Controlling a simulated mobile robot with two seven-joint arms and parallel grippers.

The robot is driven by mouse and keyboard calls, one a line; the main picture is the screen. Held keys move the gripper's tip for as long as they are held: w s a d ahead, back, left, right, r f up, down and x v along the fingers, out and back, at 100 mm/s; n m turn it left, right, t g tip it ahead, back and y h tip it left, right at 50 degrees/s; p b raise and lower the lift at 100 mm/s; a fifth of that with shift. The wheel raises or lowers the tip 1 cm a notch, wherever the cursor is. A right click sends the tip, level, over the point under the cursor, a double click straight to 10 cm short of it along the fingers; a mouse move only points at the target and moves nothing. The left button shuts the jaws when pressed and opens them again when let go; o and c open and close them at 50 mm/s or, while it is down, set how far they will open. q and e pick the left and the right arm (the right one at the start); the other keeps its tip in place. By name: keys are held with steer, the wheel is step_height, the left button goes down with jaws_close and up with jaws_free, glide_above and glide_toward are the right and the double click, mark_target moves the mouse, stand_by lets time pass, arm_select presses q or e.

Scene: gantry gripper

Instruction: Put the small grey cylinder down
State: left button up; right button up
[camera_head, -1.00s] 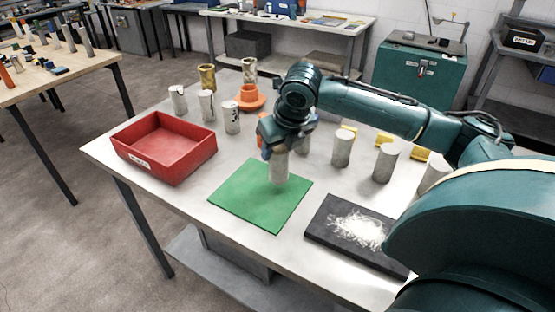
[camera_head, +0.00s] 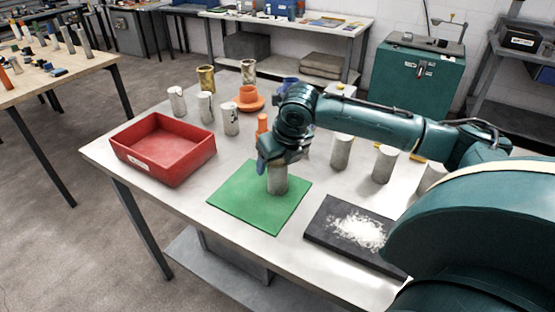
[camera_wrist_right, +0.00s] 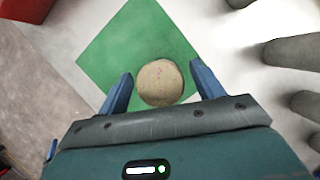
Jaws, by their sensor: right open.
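The small grey cylinder (camera_head: 278,183) stands upright on the green mat (camera_head: 237,199), near the mat's middle. In the right wrist view its round top (camera_wrist_right: 160,83) sits between my two blue fingers. My right gripper (camera_head: 275,163) is open around the upper part of the cylinder. In the wrist view a gap shows between the cylinder and each finger (camera_wrist_right: 161,86). The palm hides part of the cylinder's top in the head view. My left gripper is not in view.
A red tray (camera_head: 164,177) stands to the left. A dark slab with white powder (camera_head: 320,221) lies right of the mat. Several grey cylinders (camera_head: 384,165) stand behind and to the right. An orange flanged part (camera_head: 250,107) stands at the back. The table front-left is bare.

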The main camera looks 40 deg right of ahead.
steer(key=v, duration=1.2)
steer(key=shift+a, duration=0.1)
